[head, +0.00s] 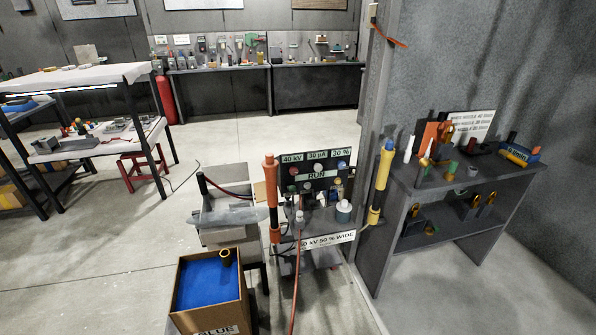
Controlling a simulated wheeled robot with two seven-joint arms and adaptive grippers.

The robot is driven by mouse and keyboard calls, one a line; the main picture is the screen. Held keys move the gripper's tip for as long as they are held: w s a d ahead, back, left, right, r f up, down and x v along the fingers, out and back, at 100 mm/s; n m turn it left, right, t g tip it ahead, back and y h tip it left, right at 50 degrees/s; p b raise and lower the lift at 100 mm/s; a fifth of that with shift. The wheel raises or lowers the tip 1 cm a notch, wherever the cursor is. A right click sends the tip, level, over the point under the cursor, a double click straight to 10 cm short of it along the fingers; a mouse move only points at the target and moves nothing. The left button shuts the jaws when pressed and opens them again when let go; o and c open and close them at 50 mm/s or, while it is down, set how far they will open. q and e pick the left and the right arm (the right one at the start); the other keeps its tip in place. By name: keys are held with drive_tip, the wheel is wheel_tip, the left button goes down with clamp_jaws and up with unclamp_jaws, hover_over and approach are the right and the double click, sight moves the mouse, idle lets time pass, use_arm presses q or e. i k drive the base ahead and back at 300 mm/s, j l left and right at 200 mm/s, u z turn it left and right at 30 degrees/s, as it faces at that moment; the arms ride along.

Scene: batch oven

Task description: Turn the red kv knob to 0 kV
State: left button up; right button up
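A dark control panel (315,181) stands upright on a small cart near the middle of the head view. Its top row reads 40 kV (292,158), 30 µA and 30 %. Below these is a green strip reading RUN (316,176). A small reddish knob (293,170) sits just under the 40 kV readout; its pointer direction is too small to tell. Paler knobs sit under the other two readouts. Neither of my grippers shows in the head view.
An orange-and-black post (271,195) stands left of the panel, a yellow-and-black one (383,170) right. A cardboard box with blue contents (209,285) is in front. A grey shelf unit (462,182) stands right.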

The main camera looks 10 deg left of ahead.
sight(293, 170)
drive_tip(key=i+l+u, duration=0.1)
drive_tip(key=l, duration=0.25)
drive_tip(key=i+l+u, duration=0.2)
drive_tip(key=l, duration=0.45)
drive_tip(key=i+l, duration=0.25)
drive_tip(key=l, duration=0.15)
drive_tip(key=i+l+u, duration=0.1)
drive_tip(key=i+l, duration=0.15)
drive_tip(key=l, duration=0.15)
drive_tip(key=i+l, duration=0.2)
drive_tip(key=l, duration=0.2)
